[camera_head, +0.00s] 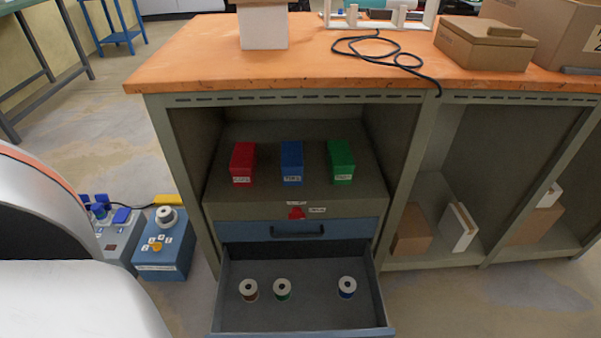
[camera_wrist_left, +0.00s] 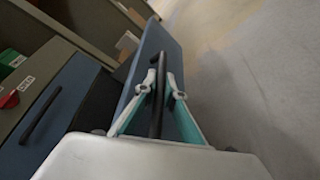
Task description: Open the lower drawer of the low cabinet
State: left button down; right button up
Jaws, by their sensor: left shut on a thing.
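The lower drawer (camera_head: 315,316) of the low cabinet (camera_head: 410,195) is pulled well out in the head view. In the left wrist view my left gripper (camera_wrist_left: 162,86) is shut on the black bar handle (camera_wrist_left: 156,112) of the lower drawer, whose blue front (camera_wrist_left: 150,42) stands out from the cabinet. The closed upper drawer (camera_head: 240,230) is above, with its own black handle (camera_head: 297,232). My right gripper is in neither view.
Red (camera_head: 243,163), blue (camera_head: 291,162) and green (camera_head: 341,162) boxes stand on the shelf above the drawers. Control boxes (camera_head: 165,246) stand on the floor at left. A black cable (camera_head: 372,54) and cartons (camera_head: 486,44) lie on the orange worktop (camera_head: 200,62). Floor (camera_head: 490,300) at right is clear.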

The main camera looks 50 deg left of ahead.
pick_arm(q)
jog(key=shift+a, duration=0.1)
jog(key=c, duration=2.4)
grip_release()
jog(key=shift+r, duration=0.15)
jog(key=shift+r, duration=4.9)
